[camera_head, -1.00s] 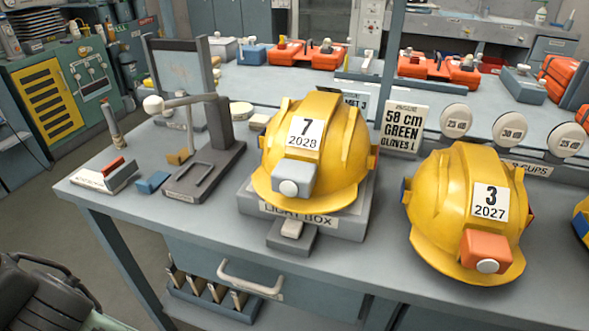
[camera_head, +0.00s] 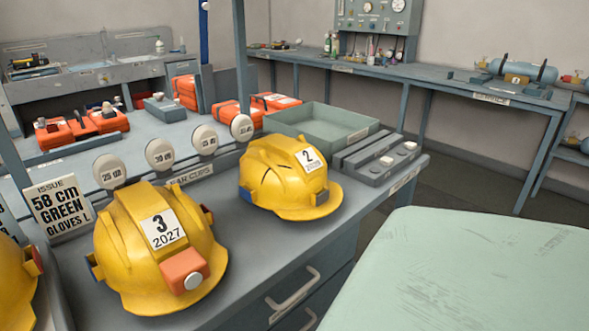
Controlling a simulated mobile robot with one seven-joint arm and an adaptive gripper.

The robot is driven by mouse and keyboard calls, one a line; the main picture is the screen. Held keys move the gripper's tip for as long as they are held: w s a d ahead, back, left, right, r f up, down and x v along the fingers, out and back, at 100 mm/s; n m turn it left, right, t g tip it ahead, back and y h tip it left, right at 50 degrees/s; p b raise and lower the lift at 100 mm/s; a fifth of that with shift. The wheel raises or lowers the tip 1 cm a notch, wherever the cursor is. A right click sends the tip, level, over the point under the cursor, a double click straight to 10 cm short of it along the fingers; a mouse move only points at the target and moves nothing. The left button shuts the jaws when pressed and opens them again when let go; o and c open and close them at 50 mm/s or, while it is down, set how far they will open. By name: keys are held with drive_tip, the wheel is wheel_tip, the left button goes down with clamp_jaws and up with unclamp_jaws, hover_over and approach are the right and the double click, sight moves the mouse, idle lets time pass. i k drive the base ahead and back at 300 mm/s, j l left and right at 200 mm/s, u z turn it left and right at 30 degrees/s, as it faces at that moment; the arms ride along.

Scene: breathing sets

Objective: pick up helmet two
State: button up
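My gripper is not in view.
Round white ear cups (camera_head: 160,154) stand in a row behind the helmets. A green-grey tray (camera_head: 322,130) and a grey charger-like block (camera_head: 380,160) lie right of helmet two. A glove sign (camera_head: 60,208) stands left. A pale green surface (camera_head: 470,265) fills the lower right.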

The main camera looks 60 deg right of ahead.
sight(285, 175)
drive_tip(key=z, duration=0.4)
drive_tip(key=l+z, duration=0.15)
drive_tip(key=z, duration=0.6)
drive_tip(key=l+z, duration=0.15)
drive_tip(key=z, duration=0.2)
drive_tip(key=k+l+u, duration=0.1)
drive_tip(key=l+u, duration=0.3)
drive_tip(key=l, duration=0.4)
